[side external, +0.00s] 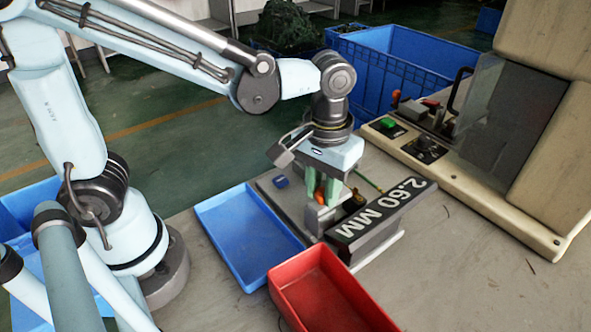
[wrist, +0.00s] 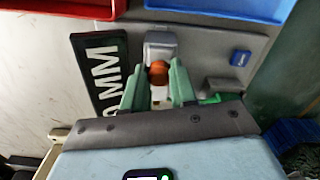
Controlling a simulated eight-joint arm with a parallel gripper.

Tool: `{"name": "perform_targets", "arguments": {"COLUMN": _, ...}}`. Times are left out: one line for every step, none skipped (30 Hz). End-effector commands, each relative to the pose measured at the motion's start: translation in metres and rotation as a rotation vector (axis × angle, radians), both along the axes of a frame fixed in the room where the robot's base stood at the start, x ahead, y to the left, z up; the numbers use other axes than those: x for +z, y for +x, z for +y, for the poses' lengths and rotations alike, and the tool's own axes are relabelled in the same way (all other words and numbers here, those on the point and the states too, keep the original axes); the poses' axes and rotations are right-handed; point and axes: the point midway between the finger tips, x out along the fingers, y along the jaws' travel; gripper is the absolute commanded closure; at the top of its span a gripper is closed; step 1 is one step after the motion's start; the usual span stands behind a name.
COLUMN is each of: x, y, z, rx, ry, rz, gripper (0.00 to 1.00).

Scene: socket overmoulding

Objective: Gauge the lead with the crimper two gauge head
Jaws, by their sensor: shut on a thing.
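The gauge station's black plate marked "2.60 MM" (side external: 381,211) stands tilted on the bench, and part of it shows in the wrist view (wrist: 103,75). A pale grey block (wrist: 160,45), apparently the gauge head, sits beside the plate. My gripper (side external: 320,196) points down over the station, its green fingers shut on a rounded orange part (wrist: 158,72) close to the block. Whether the orange part touches the block is unclear. A short green piece (wrist: 210,98), perhaps the lead, shows beside one finger; its link to the orange part is hidden.
A blue tray (side external: 245,238) and a red tray (side external: 322,286) lie in front of the station. A small blue block (side external: 281,182) sits on its base. A beige machine (side external: 480,195) with a clear guard stands at right. Blue crates (side external: 400,72) are behind.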

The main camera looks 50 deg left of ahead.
Motion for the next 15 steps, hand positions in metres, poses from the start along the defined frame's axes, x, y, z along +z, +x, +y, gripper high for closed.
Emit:
{"name": "perform_targets", "arguments": {"x": 0.001, "y": -0.0038, "z": -0.0003, "rx": -0.001, "ry": -0.001, "rz": 0.002, "gripper": 1.0}}
{"name": "perform_targets", "arguments": {"x": 0.0009, "y": -0.005, "z": -0.0003, "rx": -0.001, "ry": -0.001, "rz": 0.002, "gripper": 1.0}}
{"name": "perform_targets", "arguments": {"x": 0.0009, "y": -0.0064, "z": -0.0003, "rx": -0.001, "ry": -0.001, "rz": 0.003, "gripper": 1.0}}
{"name": "perform_targets", "arguments": {"x": 0.0008, "y": -0.007, "z": -0.0002, "rx": 0.0, "ry": 0.0, "rz": 0.004, "gripper": 1.0}}
{"name": "perform_targets", "arguments": {"x": 0.0008, "y": -0.0075, "z": -0.0002, "rx": 0.0, "ry": 0.0, "rz": 0.005, "gripper": 1.0}}
{"name": "perform_targets", "arguments": {"x": 0.0007, "y": -0.0079, "z": -0.0002, "rx": -0.001, "ry": -0.001, "rz": 0.006, "gripper": 1.0}}
{"name": "perform_targets", "arguments": {"x": 0.0007, "y": -0.0081, "z": -0.0001, "rx": -0.001, "ry": 0.0, "rz": 0.007, "gripper": 1.0}}
{"name": "perform_targets", "arguments": {"x": 0.0006, "y": -0.0082, "z": -0.0001, "rx": -0.001, "ry": -0.001, "rz": 0.007, "gripper": 1.0}}
{"name": "perform_targets", "arguments": {"x": 0.0006, "y": -0.0084, "z": -0.0003, "rx": -0.001, "ry": -0.001, "rz": 0.008, "gripper": 1.0}}
{"name": "perform_targets", "arguments": {"x": 0.0005, "y": -0.0085, "z": -0.0003, "rx": -0.001, "ry": -0.001, "rz": 0.008, "gripper": 1.0}}
{"name": "perform_targets", "arguments": {"x": 0.0005, "y": -0.0086, "z": -0.0003, "rx": -0.001, "ry": -0.001, "rz": 0.008, "gripper": 1.0}}
{"name": "perform_targets", "arguments": {"x": 0.0004, "y": -0.0087, "z": -0.0005, "rx": -0.001, "ry": -0.002, "rz": 0.008, "gripper": 0.72}}
{"name": "perform_targets", "arguments": {"x": 0.0004, "y": -0.0089, "z": -0.0005, "rx": -0.002, "ry": -0.002, "rz": 0.009, "gripper": 0.67}}
{"name": "perform_targets", "arguments": {"x": 0.0003, "y": -0.0088, "z": -0.0004, "rx": -0.002, "ry": -0.002, "rz": 0.008, "gripper": 0.63}}
{"name": "perform_targets", "arguments": {"x": 0.0003, "y": -0.0085, "z": -0.0004, "rx": -0.002, "ry": -0.002, "rz": 0.007, "gripper": 0.57}}
